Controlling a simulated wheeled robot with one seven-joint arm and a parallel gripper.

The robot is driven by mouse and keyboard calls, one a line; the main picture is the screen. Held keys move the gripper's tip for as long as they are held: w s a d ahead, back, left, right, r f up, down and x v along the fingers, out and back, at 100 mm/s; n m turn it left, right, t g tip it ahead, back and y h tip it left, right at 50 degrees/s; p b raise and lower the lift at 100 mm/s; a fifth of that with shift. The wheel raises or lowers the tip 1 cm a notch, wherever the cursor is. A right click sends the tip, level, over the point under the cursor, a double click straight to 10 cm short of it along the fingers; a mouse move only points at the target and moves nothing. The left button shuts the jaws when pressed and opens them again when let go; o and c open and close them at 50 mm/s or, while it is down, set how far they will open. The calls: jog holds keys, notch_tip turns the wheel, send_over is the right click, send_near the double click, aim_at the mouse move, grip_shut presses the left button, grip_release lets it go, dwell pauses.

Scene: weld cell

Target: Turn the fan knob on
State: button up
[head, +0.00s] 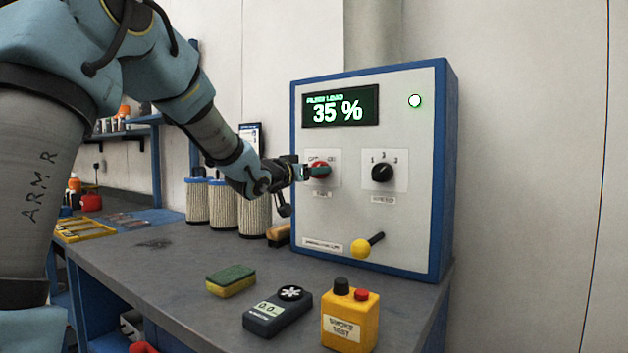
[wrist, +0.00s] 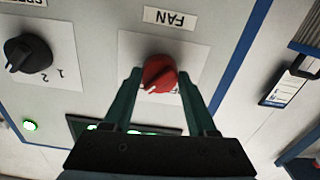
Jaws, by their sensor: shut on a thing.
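The red fan knob (head: 320,170) is on a white plate at the upper left of the control panel (head: 425,215), below the display. It also shows in the wrist view (wrist: 159,73), under the FAN label, which appears upside down there. My gripper (head: 312,171) is shut on the knob, with one green finger on each side in the wrist view (wrist: 160,78). The knob's white mark points down and slightly left in the wrist view, away from partly hidden lettering at its lower right. The left finger hides part of the plate.
A black speed knob (head: 382,173) is right of the fan knob. The display (head: 340,106) reads 35 %, and a light (head: 414,101) glows green. A yellow-knobbed lever (head: 362,247) is below. A sponge (head: 231,280), meter (head: 278,311) and yellow box (head: 350,316) stand on the bench.

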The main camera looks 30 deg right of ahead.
jog(key=shift+m+b, duration=0.35)
jog(key=shift+m, duration=0.25)
jog(key=o, duration=1.4)
jog(key=shift+c, duration=0.2)
jog(key=shift+a, duration=0.1)
jog(key=b+v, duration=0.1)
jog(key=v, duration=0.9)
jog(key=shift+s+a, duration=0.15)
jog(key=shift+a, duration=0.15)
